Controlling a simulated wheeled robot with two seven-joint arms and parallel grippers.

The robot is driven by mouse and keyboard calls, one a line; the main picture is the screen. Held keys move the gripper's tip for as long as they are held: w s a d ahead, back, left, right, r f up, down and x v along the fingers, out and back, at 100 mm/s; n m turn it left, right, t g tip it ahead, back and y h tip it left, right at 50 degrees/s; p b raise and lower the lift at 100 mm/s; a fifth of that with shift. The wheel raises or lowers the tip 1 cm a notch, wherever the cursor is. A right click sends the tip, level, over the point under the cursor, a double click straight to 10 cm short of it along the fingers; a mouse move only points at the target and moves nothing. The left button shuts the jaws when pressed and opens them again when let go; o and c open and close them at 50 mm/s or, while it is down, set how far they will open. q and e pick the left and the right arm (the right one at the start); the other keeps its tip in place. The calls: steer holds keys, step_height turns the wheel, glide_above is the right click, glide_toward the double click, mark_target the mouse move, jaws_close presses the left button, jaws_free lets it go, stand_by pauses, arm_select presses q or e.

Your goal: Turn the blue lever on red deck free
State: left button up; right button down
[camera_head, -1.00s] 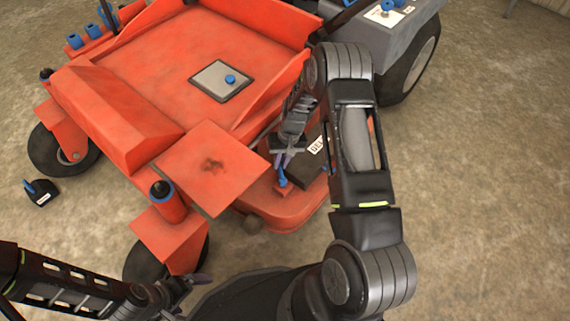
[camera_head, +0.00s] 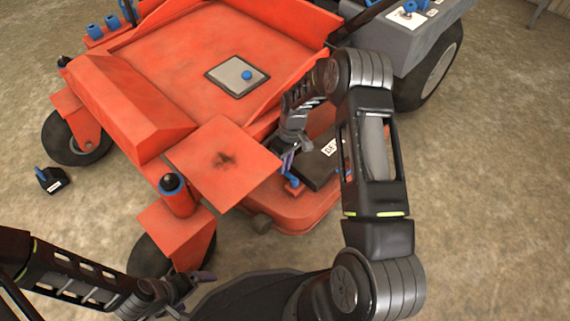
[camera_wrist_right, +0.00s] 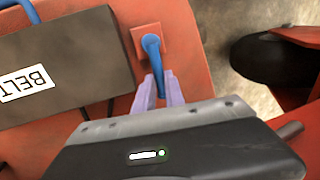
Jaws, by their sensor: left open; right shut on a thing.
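The blue lever (camera_wrist_right: 152,45) stands on a small red square base (camera_wrist_right: 142,36) on the red deck (camera_wrist_right: 182,18) in the right wrist view. In the head view the lever (camera_head: 290,179) is small and partly hidden by my right gripper (camera_head: 288,160). My right gripper, also in the right wrist view (camera_wrist_right: 163,88), has its pale purple fingers shut on the free end of the lever. My left gripper (camera_head: 197,287) is open and empty at the lower left, over the ground and away from the deck.
A dark box (camera_wrist_right: 62,58) with a "BELT" label sits on the deck beside the lever. The red mower platform (camera_head: 200,60) and wheels surround the deck. A small black box (camera_head: 53,180) with a blue handle lies on the ground at left. A black-topped post (camera_head: 171,184) stands in front.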

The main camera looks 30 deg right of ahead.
stand_by(0.3)
steer(key=c, duration=1.4)
jaws_free()
steer(key=shift+r, duration=0.1)
step_height(320, 180, up, 7)
steer(key=d+p, duration=0.1)
steer(key=p, duration=0.1)
steer(key=shift+w+d+r, duration=0.2)
